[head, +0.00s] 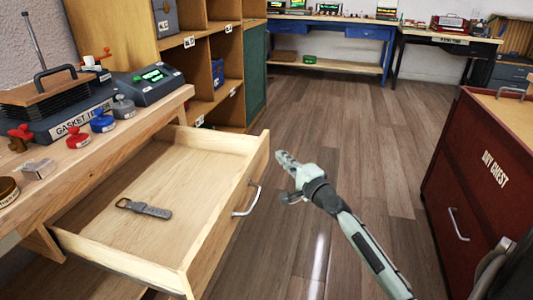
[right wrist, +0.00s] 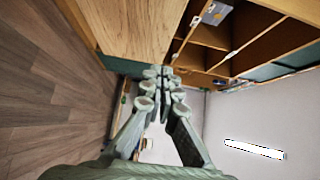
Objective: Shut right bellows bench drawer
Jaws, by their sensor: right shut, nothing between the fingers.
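A light wood drawer (head: 158,240) stands pulled out from the wooden bench (head: 95,170) at the left of the head view. Its front panel faces right and carries a silver bar handle (head: 248,201). A grey strap-like item with a buckle (head: 143,208) lies on the drawer floor. My right gripper (head: 281,157) is just right of the drawer front, beyond the handle, and seems apart from it. Its fingers are shut and empty; they also show closed together in the right wrist view (right wrist: 163,75). My left gripper is out of view.
Wooden shelving (head: 203,60) is behind. Wood floor (head: 345,120) is clear toward the far blue desk (head: 330,35).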

